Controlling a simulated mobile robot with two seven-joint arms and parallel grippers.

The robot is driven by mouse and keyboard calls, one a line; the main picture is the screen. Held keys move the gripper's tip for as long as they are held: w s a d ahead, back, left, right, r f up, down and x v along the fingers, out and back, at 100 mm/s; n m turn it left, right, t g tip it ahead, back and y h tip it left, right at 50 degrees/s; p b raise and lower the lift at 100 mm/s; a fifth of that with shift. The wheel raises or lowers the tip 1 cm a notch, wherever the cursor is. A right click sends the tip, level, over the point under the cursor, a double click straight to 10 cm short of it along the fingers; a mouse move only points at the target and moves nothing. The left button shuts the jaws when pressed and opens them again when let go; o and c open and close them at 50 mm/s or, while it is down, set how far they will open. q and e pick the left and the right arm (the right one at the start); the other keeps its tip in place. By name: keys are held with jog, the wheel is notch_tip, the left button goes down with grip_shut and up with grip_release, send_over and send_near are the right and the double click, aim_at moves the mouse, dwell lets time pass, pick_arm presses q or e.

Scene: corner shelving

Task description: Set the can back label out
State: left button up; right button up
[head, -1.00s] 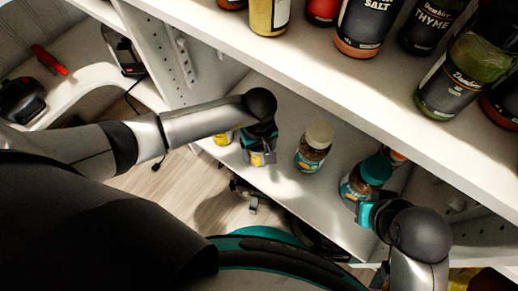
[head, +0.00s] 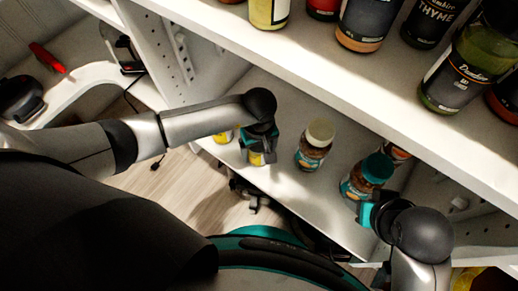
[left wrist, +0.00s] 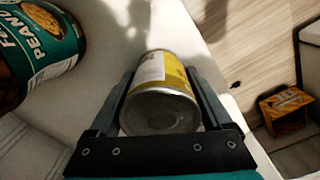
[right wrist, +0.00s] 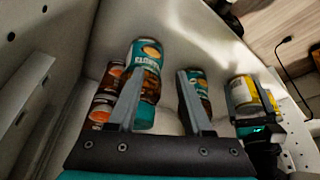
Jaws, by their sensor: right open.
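A yellow can with a white label panel (left wrist: 165,72) lies between the fingers of my left gripper (left wrist: 160,75), its bare metal end towards the left wrist camera. Both fingers appear to touch its sides. In the head view my left gripper (head: 260,140) mostly covers this can (head: 257,158), above the lower shelf; whether it rests there I cannot tell.
Another yellow item (head: 223,136) stands left of my left gripper. A jar with a pale lid (head: 314,146) stands on the lower shelf (head: 285,110) between my grippers. The upper shelf (head: 300,55) carries several spice jars and overhangs. Bare shelf lies around the pale-lidded jar.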

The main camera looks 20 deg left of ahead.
pick_arm(q)
jog(key=shift+o, duration=1.1)
pick_arm(e)
jog(key=shift+r, duration=0.1)
pick_arm(q)
jog(key=shift+r, duration=0.3)
notch_tip(320, 180, up, 10)
jog(key=p, duration=0.5)
pick_arm(e)
jog(key=shift+g, duration=0.8)
jog(key=f, duration=0.5)
jog(key=s+f, duration=0.1)
jog(key=f, duration=0.2)
jog(key=shift+s+f, duration=0.1)
jog(key=shift+f, duration=0.2)
pick_arm(q)
jog(key=shift+r+p, duration=0.4)
jog(key=shift+r, duration=0.35)
pick_arm(e)
jog(key=shift+s+d+f, duration=0.1)
jog(key=shift+s+f, duration=0.1)
jog(key=shift+f, duration=0.25)
jog(key=shift+s+d+f, duration=0.1)
jog(key=shift+s+f, duration=0.1)
jog(key=shift+f, duration=0.25)
